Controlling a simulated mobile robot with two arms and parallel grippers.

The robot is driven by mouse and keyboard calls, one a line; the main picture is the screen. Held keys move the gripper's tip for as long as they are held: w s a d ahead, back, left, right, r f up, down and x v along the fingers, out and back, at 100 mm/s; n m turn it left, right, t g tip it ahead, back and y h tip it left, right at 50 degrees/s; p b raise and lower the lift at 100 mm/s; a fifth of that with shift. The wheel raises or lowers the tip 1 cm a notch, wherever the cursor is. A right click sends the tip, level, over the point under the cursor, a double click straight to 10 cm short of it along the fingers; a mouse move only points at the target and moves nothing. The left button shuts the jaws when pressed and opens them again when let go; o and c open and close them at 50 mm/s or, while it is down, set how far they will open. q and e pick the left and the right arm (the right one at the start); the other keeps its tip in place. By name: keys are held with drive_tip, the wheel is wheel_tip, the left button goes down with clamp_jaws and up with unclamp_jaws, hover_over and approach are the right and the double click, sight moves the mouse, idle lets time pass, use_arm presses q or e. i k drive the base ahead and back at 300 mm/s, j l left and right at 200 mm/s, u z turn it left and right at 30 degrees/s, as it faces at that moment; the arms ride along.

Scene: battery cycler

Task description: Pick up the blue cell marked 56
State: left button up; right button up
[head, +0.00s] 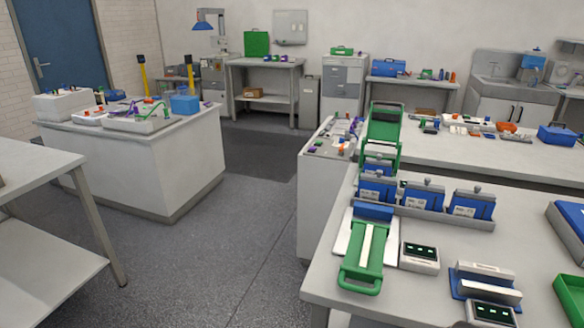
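Several blue cells with pale labels stand on the near right table. One blue cell (376,190) is behind the green-handled device, a second blue cell (422,198) is to its right, and a third blue cell (472,205) is at the right end of the row. They sit in a grey tray (440,218). The label numbers are too small to read, so I cannot tell which cell is marked 56. Neither of my grippers is in view.
A green-handled device (363,255) lies at the table's left edge. Small display boxes (419,258) and a blue-grey holder (485,280) stand in front of the cells. A white island (140,165) is at left. Grey floor (240,240) between is free.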

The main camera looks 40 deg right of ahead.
sight(367, 191)
drive_tip(key=i+z, duration=0.2)
drive_tip(key=i, duration=0.25)
drive_tip(key=i+j+z, duration=0.2)
drive_tip(key=i, duration=0.25)
drive_tip(key=i+z, duration=0.15)
drive_tip(key=z, duration=0.3)
drive_tip(key=i+z, duration=0.2)
drive_tip(key=z, duration=0.25)
drive_tip(key=i+j+z, duration=0.15)
drive_tip(key=z, duration=0.3)
drive_tip(key=i+j+z, duration=0.1)
drive_tip(key=z, duration=0.35)
